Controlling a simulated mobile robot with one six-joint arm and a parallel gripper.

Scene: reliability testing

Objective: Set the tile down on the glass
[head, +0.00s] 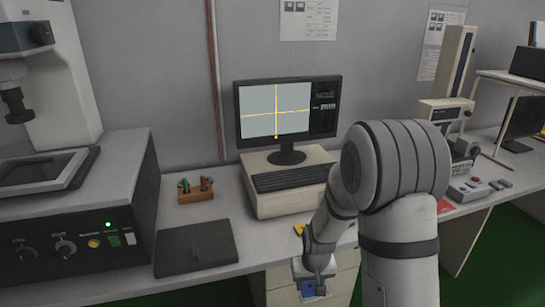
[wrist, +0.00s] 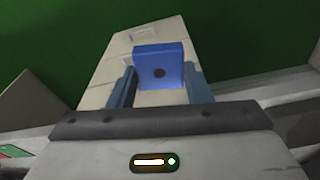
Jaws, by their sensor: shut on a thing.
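A blue square tile (wrist: 158,58) with a dark round spot in its middle is held between the fingers of my gripper (wrist: 160,80) in the wrist view. In the head view my gripper (head: 315,286) hangs low in front of the desk's front edge, and a bit of the blue tile (head: 307,288) shows there. The glass (head: 38,168) is a dark pane in a light frame on top of the grey machine at the left. Nothing lies on it. My gripper is far to the right of it and lower.
The grey machine (head: 70,205) has a column and a downward lens (head: 15,103) above the glass. A dark flat case (head: 195,248), a wooden block with small tools (head: 196,190), a monitor (head: 288,112) and a keyboard (head: 290,178) stand between. The desk's front edge is close to my gripper.

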